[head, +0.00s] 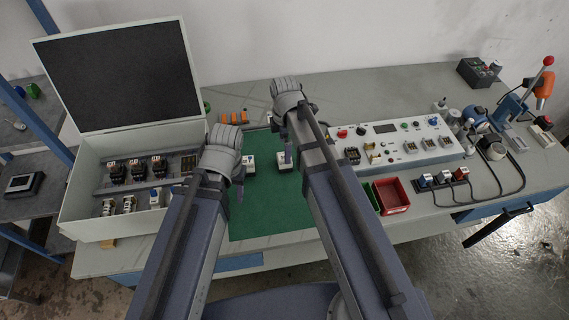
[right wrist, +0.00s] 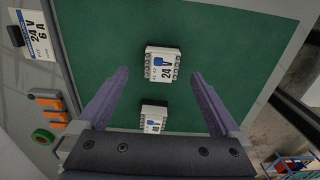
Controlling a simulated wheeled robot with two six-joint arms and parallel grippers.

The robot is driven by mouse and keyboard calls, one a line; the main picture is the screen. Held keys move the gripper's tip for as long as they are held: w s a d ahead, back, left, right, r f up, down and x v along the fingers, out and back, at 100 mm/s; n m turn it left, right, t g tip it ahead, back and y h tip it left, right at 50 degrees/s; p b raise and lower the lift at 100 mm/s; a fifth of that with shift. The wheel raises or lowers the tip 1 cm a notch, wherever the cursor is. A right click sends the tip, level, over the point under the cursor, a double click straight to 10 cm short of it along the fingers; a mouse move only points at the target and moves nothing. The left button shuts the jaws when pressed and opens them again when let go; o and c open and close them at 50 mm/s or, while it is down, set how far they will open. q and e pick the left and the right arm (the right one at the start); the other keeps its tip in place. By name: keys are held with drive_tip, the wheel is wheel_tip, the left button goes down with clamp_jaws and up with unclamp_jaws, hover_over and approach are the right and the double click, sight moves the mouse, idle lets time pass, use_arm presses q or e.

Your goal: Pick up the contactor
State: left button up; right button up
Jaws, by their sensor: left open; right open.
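Two white blocks with blue squares rest on the green mat (head: 275,205). I take the one marked 24 V for the contactor (right wrist: 162,66); it also shows in the head view (head: 285,166), partly covered by my right gripper. The second white block (right wrist: 153,117) is to its left in the head view (head: 248,168). My right gripper (right wrist: 159,75) is open and empty, its fingers on either side of the 24 V block in the right wrist view, apparently above it. My left gripper (head: 240,190) is open at the mat's left part, below the second block in the picture.
An open enclosure (head: 85,215) with several devices stands at the left. A control panel (head: 420,150) and a red bin (head: 392,196) are at the right. Orange parts (head: 238,118) and a 24 V 6 A unit (right wrist: 37,35) lie behind the mat. The mat's front is clear.

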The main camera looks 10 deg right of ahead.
use_arm(q)
wheel_tip(320, 180, down, 5)
drive_tip(key=b, duration=0.5)
drive_tip(key=shift+f, duration=0.1)
use_arm(e)
wheel_tip(320, 180, down, 5)
drive_tip(key=shift+s+a+f, duration=0.1)
drive_tip(key=shift+f, duration=0.05)
drive_tip(key=shift+c, duration=0.4)
drive_tip(key=c, duration=1.4)
drive_tip(key=shift+c, duration=0.2)
drive_tip(key=shift+r, duration=0.2)
